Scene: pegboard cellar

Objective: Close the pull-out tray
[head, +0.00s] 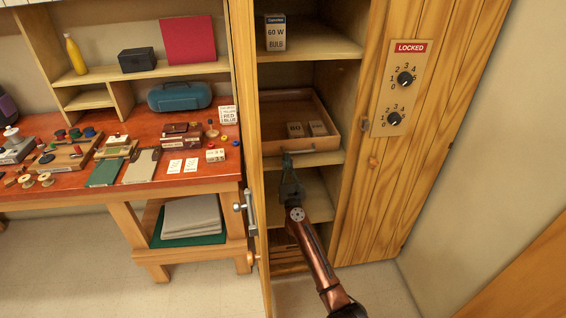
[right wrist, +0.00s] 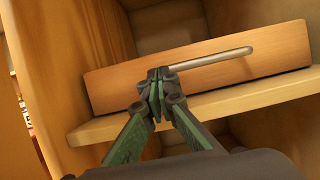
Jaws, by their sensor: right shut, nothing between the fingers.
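The pull-out tray (head: 282,147) is a shallow wooden drawer on a shelf of the tall wooden cabinet. The tray's plain front (right wrist: 115,88) and metal bar handle (right wrist: 215,59) show in the right wrist view, with the front standing over the shelf, close to the shelf edge. My right gripper (head: 288,163) is shut and empty, its fingertips (right wrist: 158,80) at the left end of the handle, in front of the tray. I cannot tell whether they touch it. My left gripper is not in view.
A bulb box (head: 275,33) stands on the shelf above. A cabinet door with a LOCKED panel (head: 402,85) is at the right. A red workbench (head: 60,185) with many small items is at the left. The shelf edge (right wrist: 220,103) runs just below the tray.

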